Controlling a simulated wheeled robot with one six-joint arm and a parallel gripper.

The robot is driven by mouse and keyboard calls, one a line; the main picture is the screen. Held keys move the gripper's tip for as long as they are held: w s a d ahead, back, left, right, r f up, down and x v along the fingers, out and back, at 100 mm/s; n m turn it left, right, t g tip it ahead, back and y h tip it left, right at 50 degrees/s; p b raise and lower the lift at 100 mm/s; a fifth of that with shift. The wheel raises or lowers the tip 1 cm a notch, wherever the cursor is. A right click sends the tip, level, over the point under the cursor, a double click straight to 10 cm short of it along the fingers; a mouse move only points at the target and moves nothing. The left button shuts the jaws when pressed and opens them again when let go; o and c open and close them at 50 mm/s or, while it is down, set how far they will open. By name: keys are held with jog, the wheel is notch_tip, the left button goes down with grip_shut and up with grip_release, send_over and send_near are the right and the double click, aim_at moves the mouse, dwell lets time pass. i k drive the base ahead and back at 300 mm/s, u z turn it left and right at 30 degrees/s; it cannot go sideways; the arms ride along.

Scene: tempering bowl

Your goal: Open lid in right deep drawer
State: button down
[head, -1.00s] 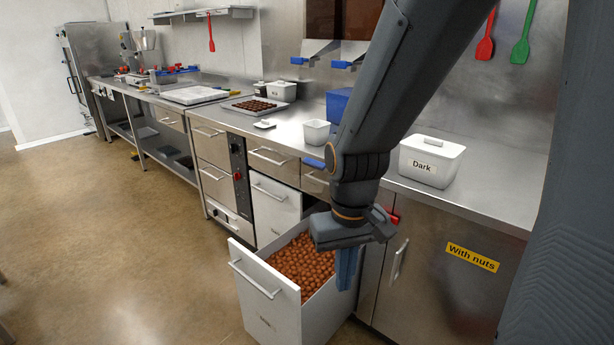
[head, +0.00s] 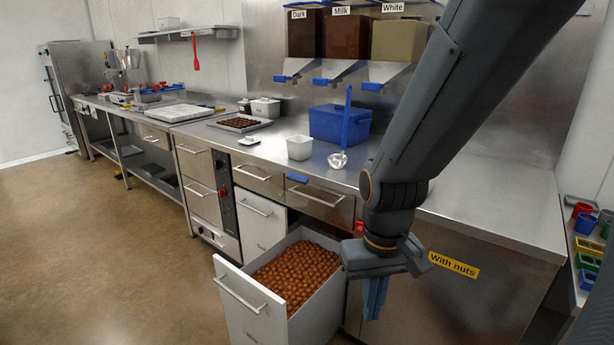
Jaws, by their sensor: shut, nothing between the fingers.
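The deep white drawer (head: 243,318) is pulled out at the lower middle. It is full of round brown nuts (head: 296,276), and I see no lid over them. Its handle (head: 240,297) is on the front face. My gripper (head: 374,297) points down with blue fingers, just right of the drawer's right wall as pictured. It is shut and empty. I cannot tell how far it is from the wall.
The counter (head: 490,205) is clear on the right. A blue box (head: 340,124), a ladle (head: 340,157) and a white tub (head: 299,148) stand on it. A closed white drawer front (head: 262,223) is left of the open one. Coloured bins (head: 588,245) are at far right.

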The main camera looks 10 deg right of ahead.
aim_at(292, 177)
jog(key=u, duration=0.2)
jog(key=i, duration=0.85)
jog(key=u, duration=0.55)
